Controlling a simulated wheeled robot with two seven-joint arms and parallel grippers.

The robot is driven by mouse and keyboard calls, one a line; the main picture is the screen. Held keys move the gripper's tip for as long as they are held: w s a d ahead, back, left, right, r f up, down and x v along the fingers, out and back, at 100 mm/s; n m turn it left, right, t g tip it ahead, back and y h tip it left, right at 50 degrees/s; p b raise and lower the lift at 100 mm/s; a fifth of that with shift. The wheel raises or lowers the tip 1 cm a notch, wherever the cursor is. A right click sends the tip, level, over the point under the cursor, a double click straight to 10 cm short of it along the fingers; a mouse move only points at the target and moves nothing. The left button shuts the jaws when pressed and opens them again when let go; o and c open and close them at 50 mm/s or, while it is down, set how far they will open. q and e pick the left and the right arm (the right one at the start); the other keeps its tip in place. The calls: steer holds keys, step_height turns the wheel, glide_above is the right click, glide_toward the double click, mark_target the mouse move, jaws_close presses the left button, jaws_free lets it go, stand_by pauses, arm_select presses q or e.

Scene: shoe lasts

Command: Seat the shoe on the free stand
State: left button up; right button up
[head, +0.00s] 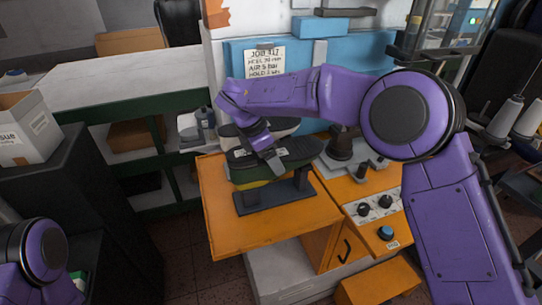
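A dark shoe (299,151) with green and yellow along its lower part lies lengthwise over a dark stand (268,200). The stand has upright posts on a flat base, on an orange worktop (228,236). I cannot tell whether the shoe touches the posts. My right gripper (271,160) reaches down from above to the shoe's near side. Its fingers overlap the shoe, and their closure is too small to judge. A pale rounded thing (284,126) shows behind the shoe, partly hidden by my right arm. My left arm shows at the bottom left, with its gripper out of view.
A grey machine with a dark post (340,144) stands right of the shoe, above a panel with knobs and a blue button (385,233). Shelving (130,155) stands at left. A note (264,62) hangs behind. The worktop's front left is clear.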

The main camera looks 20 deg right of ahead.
steer(key=shift+r, duration=0.1)
steer(key=o, duration=1.5)
steer(key=shift+o, duration=0.7)
steer(key=shift+s, duration=0.1)
steer(key=v, duration=1)
steer(key=shift+a+r+b, duration=0.15)
steer(key=shift+r+b, duration=0.1)
steer(key=shift+b, duration=0.15)
steer(key=shift+r, duration=0.1)
